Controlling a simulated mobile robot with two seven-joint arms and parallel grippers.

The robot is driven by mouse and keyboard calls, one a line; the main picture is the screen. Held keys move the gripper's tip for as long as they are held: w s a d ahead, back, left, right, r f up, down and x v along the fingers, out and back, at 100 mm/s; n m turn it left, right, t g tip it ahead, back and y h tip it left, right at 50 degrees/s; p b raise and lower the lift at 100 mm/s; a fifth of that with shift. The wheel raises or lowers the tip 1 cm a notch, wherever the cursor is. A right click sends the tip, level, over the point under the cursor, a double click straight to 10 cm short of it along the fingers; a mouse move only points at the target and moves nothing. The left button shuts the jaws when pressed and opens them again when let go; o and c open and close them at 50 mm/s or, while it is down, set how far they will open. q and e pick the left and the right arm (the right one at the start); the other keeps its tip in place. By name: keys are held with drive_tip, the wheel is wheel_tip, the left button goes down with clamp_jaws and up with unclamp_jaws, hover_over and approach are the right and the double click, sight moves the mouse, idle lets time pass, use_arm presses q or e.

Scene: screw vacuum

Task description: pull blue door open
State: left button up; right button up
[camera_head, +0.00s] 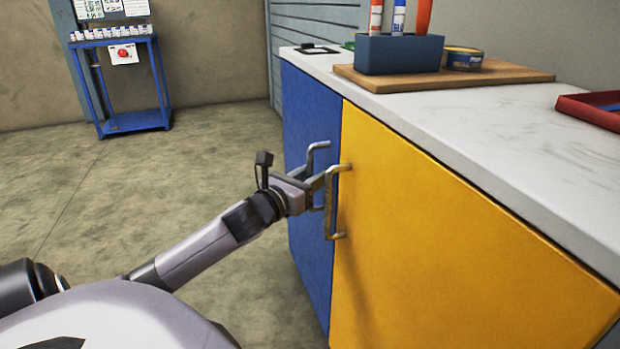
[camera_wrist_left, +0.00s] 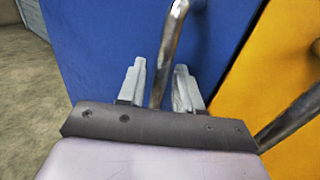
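The blue door (camera_head: 306,115) is shut, level with the yellow door beside it. It fills much of the left wrist view (camera_wrist_left: 100,45). Its metal bar handle (camera_head: 317,146) stands upright near the yellow door and passes between my left fingers in the left wrist view (camera_wrist_left: 171,50). My left gripper (camera_head: 318,186) is at this handle with its fingers apart, one on each side. In the left wrist view, my left gripper (camera_wrist_left: 160,85) shows a gap between the handle and the right finger. Contact with the left finger is unclear. My right gripper is not in view.
The yellow door (camera_head: 430,230) has its own handle (camera_head: 329,205) close to my left fingers. The white countertop (camera_head: 480,125) above holds a board (camera_head: 510,75), a blue box (camera_head: 398,55) and a red tray (camera_head: 585,112). Open floor (camera_head: 120,190) lies left; a blue stand (camera_head: 135,122) is far back.

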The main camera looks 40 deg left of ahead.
use_arm(q)
clamp_jaws()
